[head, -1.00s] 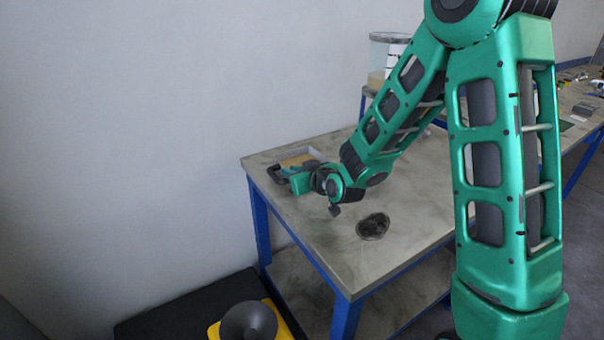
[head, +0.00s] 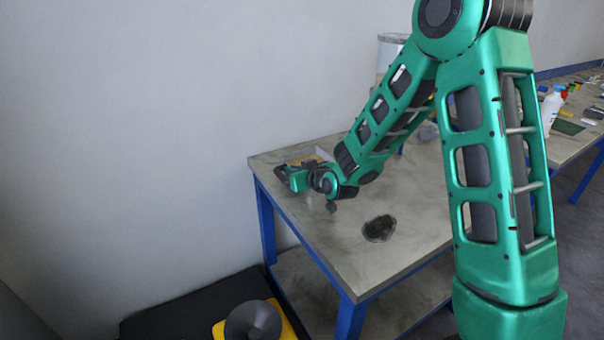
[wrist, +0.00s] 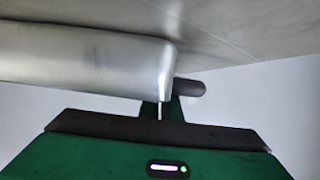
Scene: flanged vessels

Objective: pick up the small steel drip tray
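A shallow tray with a pale grey rim and a tan inside (head: 322,154) lies at the far left corner of the near table, partly hidden behind my arm. It looks like the drip tray. My gripper (head: 283,177) is low over the table at the tray's near left side. In the wrist view, a smooth steel edge with a rounded end (wrist: 90,58) fills the upper left, close to the gripper. One dark fingertip (wrist: 188,88) shows just past its right end. The other finger is hidden, so I cannot tell whether the gripper is open or shut on the edge.
The near table (head: 335,245) has a dark round patch or piece (head: 379,228) on its top. A clear container (head: 390,50) stands behind my arm. A grey cone on a yellow base (head: 253,322) is on the floor. A second table (head: 575,140) holds bottles and small items.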

